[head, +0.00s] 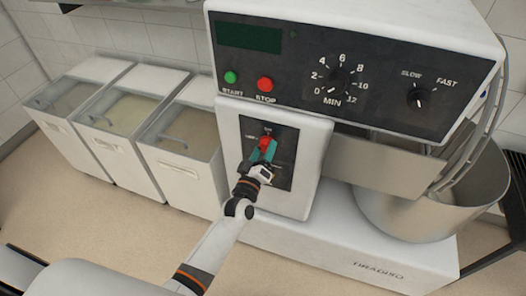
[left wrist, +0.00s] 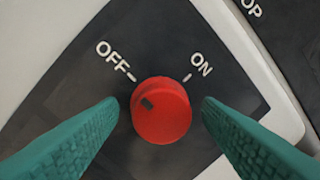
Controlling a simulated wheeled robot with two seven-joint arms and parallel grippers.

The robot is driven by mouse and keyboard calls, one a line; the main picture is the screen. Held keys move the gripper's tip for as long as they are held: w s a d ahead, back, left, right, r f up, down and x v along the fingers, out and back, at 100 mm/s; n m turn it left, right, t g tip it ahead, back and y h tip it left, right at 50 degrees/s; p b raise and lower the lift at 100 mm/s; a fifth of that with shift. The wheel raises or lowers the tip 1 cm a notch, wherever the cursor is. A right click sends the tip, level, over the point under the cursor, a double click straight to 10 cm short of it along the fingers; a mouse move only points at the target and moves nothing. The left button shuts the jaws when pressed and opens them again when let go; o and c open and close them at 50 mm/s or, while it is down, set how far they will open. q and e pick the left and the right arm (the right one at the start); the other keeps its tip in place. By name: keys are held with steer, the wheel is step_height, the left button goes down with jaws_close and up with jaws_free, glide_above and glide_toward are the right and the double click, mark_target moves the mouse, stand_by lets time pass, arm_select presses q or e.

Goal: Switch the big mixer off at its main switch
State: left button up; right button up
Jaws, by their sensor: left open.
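The big mixer (head: 345,30) is white with a dark control panel. Its main switch is a red round knob (head: 265,142) on a dark plate (head: 285,135) low on the front. In the left wrist view the red knob (left wrist: 163,112) sits below the words OFF at upper left and ON at upper right. A dark mark on its face lies on the left, OFF side. My left gripper (head: 264,155) is at the knob, its teal fingers open on both sides of it, with a gap showing at each side. My right gripper is out of view.
A green START button (head: 231,77), a red STOP button (head: 265,84), a minute dial (head: 338,80) and a speed dial (head: 419,98) are above. A steel bowl (head: 425,205) stands right. Several bins (head: 115,145) stand left. Open floor lies in front.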

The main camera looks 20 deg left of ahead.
arm_select(q)
steer(key=s+f+b, duration=0.1)
steer(key=s, duration=1.1)
steer(key=shift+a+b, duration=0.2)
steer(key=shift+b, duration=0.1)
steer(key=shift+f, duration=0.1)
